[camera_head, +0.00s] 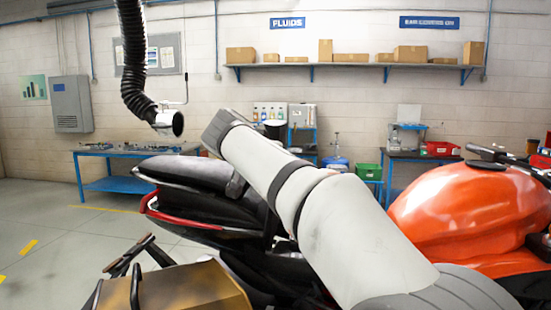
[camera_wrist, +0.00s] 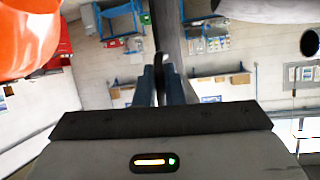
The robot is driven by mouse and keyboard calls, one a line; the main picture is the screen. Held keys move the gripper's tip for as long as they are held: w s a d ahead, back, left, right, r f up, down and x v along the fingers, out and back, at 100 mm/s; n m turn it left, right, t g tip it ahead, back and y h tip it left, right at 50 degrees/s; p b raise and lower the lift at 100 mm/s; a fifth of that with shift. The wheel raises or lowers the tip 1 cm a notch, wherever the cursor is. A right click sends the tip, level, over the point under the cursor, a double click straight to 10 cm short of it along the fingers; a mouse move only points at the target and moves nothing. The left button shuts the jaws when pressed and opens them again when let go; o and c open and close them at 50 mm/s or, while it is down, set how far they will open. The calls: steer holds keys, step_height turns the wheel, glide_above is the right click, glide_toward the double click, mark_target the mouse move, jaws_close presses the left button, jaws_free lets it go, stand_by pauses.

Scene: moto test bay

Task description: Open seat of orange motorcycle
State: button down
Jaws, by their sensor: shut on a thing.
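The orange motorcycle stands across the middle and right of the head view, its tank (camera_head: 470,212) at the right. Its dark seat (camera_head: 188,170) shows at the left, above the red-trimmed tail (camera_head: 175,218). How far the seat stands off the tail is hard to tell. My arm covers the middle of the bike and hides my gripper in the head view. In the wrist view, my gripper (camera_wrist: 161,84) is shut on a dark, thin edge that looks like the seat (camera_wrist: 169,28). The orange tank (camera_wrist: 25,35) shows at the upper left.
A black exhaust hose (camera_head: 133,60) hangs above the seat with its metal nozzle (camera_head: 168,123). A blue workbench (camera_head: 118,184) stands at the back left, and a shelf with boxes (camera_head: 350,66) runs along the wall.

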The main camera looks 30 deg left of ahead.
steer(key=c, duration=1.5)
jaws_free()
steer(key=shift+c, duration=0.2)
steer(key=shift+s, duration=0.1)
steer(key=b+v, duration=0.2)
steer(key=v, duration=0.6)
